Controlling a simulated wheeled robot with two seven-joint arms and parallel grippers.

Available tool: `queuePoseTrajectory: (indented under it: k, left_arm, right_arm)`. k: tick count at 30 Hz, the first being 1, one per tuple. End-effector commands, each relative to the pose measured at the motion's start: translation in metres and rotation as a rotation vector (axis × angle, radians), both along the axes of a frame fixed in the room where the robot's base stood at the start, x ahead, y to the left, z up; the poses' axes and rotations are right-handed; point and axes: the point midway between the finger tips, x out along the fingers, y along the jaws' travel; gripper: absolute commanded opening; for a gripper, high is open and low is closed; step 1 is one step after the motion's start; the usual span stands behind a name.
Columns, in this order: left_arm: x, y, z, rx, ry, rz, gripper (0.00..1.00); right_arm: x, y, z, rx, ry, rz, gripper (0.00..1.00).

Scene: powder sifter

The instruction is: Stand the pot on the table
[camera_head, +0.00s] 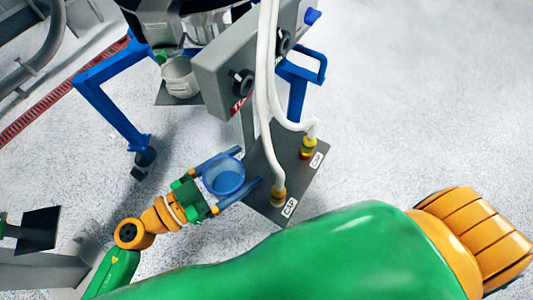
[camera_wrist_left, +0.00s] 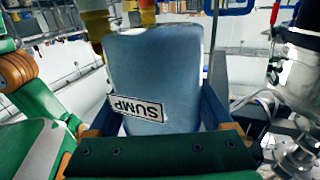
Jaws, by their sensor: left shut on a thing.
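The pot (camera_head: 224,177) is a blue, round, open-topped vessel. My left gripper (camera_head: 247,168) is shut on it, with one finger along each side, and the pot's open top faces the head camera. In the left wrist view the pot (camera_wrist_left: 157,75) fills the middle between the fingers, and its white SUMP label reads upside down there. In the head view, a dark grey table-like plate (camera_head: 262,188) with CAP labels lies just right of the pot. I cannot tell whether the pot is over its edge, or at what height. My right gripper is not in view.
Two white hoses (camera_head: 264,80) run down to yellow-and-red fittings on the dark plate. A grey control box (camera_head: 225,75) and a blue frame (camera_head: 104,88) stand behind. A white bucket (camera_head: 180,78) sits under the machine. The floor at right is clear.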

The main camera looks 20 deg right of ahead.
Motion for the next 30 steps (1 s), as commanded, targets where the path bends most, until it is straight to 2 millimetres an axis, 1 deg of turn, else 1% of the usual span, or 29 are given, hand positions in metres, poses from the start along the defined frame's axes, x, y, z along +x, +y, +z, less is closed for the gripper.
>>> queuePoseTrajectory:
  k: [1,3,6,10,11,12,15,19,24,25,26,27,30]
  left_arm:
    - [0.005,-0.017,0.006,-0.008,-0.003,-0.001,0.23]
    - [0.01,-0.036,0.004,-0.005,-0.004,-0.002,0.23]
    - [0.014,-0.051,0.001,-0.003,-0.001,0.001,0.23]
    - [0.017,-0.063,0.001,-0.002,-0.001,-0.001,0.23]
    - [0.017,-0.064,-0.007,-0.001,0.0,0.0,0.23]
    - [0.017,-0.064,-0.021,-0.001,0.002,0.001,0.23]
    - [0.017,-0.063,-0.041,0.0,0.001,0.001,0.23]
    - [0.017,-0.063,-0.036,0.0,0.0,0.001,0.23]
    - [0.017,-0.062,-0.038,0.001,0.001,0.001,0.23]
    - [0.017,-0.062,-0.038,0.001,0.0,0.001,0.87]
    - [0.017,-0.062,-0.038,0.001,0.0,0.001,0.95]
    - [0.017,-0.062,-0.037,0.001,0.0,0.001,1.0]
    - [0.017,-0.062,-0.037,0.001,0.0,0.001,1.0]
  right_arm:
    - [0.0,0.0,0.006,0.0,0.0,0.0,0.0]
    - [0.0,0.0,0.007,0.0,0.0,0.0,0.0]
    - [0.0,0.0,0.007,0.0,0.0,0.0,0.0]
    - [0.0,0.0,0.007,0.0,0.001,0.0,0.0]
    - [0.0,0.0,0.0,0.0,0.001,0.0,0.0]
    - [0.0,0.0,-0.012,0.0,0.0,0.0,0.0]
    - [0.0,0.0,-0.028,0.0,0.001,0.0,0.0]
    - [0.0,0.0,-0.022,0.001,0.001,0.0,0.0]
    - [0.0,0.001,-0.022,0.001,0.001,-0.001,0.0]
    - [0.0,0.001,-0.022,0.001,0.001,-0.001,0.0]
    - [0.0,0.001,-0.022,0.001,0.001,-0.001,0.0]
    - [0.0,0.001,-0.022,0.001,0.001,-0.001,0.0]
    - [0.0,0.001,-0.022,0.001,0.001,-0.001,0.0]
